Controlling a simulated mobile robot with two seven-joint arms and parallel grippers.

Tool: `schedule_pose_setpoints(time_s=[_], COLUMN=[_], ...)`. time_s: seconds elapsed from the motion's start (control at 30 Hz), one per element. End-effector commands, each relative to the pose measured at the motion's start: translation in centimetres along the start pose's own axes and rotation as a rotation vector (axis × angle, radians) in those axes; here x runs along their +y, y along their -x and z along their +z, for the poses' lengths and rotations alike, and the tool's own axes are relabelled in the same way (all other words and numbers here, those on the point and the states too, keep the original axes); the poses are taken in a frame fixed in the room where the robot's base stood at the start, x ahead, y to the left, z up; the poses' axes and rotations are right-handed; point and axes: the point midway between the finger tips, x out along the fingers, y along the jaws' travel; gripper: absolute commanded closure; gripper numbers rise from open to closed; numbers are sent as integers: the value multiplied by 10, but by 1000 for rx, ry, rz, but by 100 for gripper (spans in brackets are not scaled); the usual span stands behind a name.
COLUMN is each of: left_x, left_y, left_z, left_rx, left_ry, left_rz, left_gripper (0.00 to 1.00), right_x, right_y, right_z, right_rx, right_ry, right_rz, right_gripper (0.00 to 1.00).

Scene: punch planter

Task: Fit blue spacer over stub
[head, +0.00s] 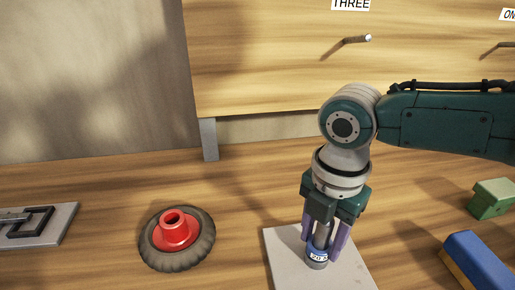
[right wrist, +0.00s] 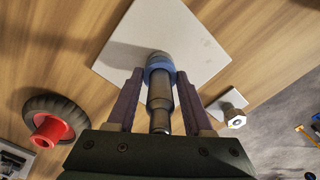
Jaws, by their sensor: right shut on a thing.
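The blue spacer (head: 317,255), a ring with a pale printed label, is between the fingertips of my right gripper (head: 320,248), which is shut on it. In the right wrist view the blue spacer (right wrist: 159,64) sits around the grey stepped stub (right wrist: 160,98), between the tips of the purple fingers (right wrist: 160,74). The stub (head: 322,234) rises between the fingers above the ring. The ring is low, close over the light square plate (head: 285,250); whether it touches the plate is hidden. My left gripper is not in view.
A black wheel with a red hub (head: 174,231) lies left of the plate. A grey plate with a dark handle (head: 66,222) is at the far left. A blue block (head: 478,262) and a green block (head: 492,198) are at the right. A wooden panel with pegs (head: 270,60) stands behind.

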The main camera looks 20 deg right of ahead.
Motion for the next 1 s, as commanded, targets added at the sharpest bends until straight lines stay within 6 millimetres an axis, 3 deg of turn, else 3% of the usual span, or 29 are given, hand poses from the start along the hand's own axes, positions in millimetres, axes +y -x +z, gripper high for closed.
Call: schedule_pose_setpoints(time_s=[0.13,0.17,0.43,0.77,1.0], left_x=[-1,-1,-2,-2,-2], left_y=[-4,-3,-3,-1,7], left_z=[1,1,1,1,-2], left_rx=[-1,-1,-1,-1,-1], left_ry=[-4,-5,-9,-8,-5], left_rz=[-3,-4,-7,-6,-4], left_gripper=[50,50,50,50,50], right_x=[0,0,0,0,1], right_y=[-4,-4,-3,1,43], right_z=[0,0,0,0,1], right_rx=[0,0,0,0,-1], right_ry=[0,0,0,-1,1], right_rz=[0,0,0,1,5], right_gripper=[100,46,16,14,14])
